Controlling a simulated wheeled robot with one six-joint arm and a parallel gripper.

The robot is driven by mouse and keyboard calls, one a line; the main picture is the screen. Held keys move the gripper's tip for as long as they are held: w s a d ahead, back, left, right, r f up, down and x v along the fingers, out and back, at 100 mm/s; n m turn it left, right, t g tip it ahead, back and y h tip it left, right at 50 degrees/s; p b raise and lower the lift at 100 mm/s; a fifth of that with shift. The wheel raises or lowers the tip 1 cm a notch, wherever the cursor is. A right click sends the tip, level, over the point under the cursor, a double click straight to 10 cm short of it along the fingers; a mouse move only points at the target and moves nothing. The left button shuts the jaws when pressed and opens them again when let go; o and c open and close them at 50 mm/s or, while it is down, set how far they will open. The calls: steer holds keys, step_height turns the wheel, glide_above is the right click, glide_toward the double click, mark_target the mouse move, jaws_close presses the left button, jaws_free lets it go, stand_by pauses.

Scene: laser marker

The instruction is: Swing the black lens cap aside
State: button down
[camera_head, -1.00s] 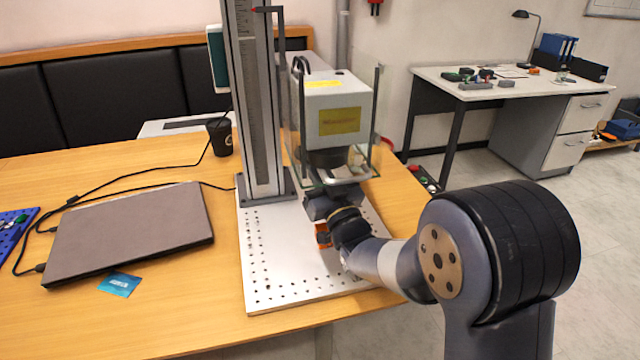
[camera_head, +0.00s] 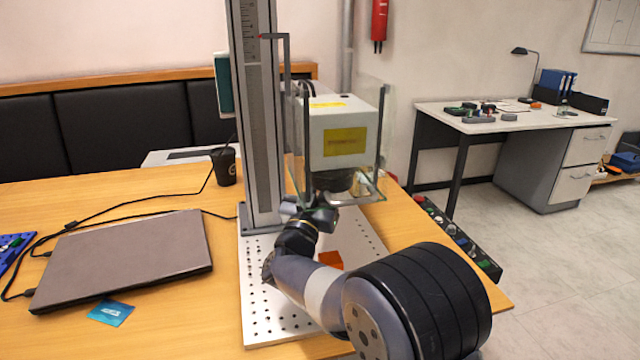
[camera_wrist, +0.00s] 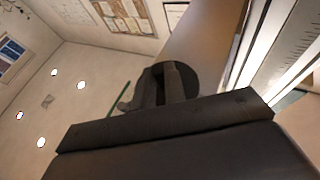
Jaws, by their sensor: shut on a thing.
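The laser head (camera_head: 345,125) is a white box with a yellow label, held on the tall column behind a clear guard. Its dark lens part (camera_head: 335,181) sticks out underneath. My gripper (camera_head: 318,214) is just below it, at its lower left, reaching up from below. In the wrist view the black lens cap (camera_wrist: 186,73) shows as a dark round disc under the head, partly covered by my fingers (camera_wrist: 165,85). The fingers are shut on the cap. In the head view I cannot tell the cap apart from the dark lens part and gripper.
An orange block (camera_head: 331,260) lies on the perforated plate (camera_head: 262,300), close behind my arm. The column (camera_head: 262,130) stands left of my gripper. The guard's clear panes surround the head. A laptop (camera_head: 125,255) lies at left, and a control box (camera_head: 460,240) is at right.

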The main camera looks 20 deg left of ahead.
steer(key=shift+w+m+h, duration=0.2)
steer(key=shift+m+h, duration=0.2)
steer(key=shift+h, duration=0.4)
steer(key=c, duration=1.5)
jaws_free()
steer(key=shift+o, duration=0.2)
steer(key=v, duration=1)
steer(key=shift+s+p, duration=0.35)
steer(key=shift+f, duration=0.15)
steer(key=a+x, duration=0.1)
steer(key=x, duration=0.9)
steer(key=shift+w+d+y+b, duration=0.25)
steer(key=shift+d+y+b, duration=0.15)
steer(key=shift+d, duration=0.1)
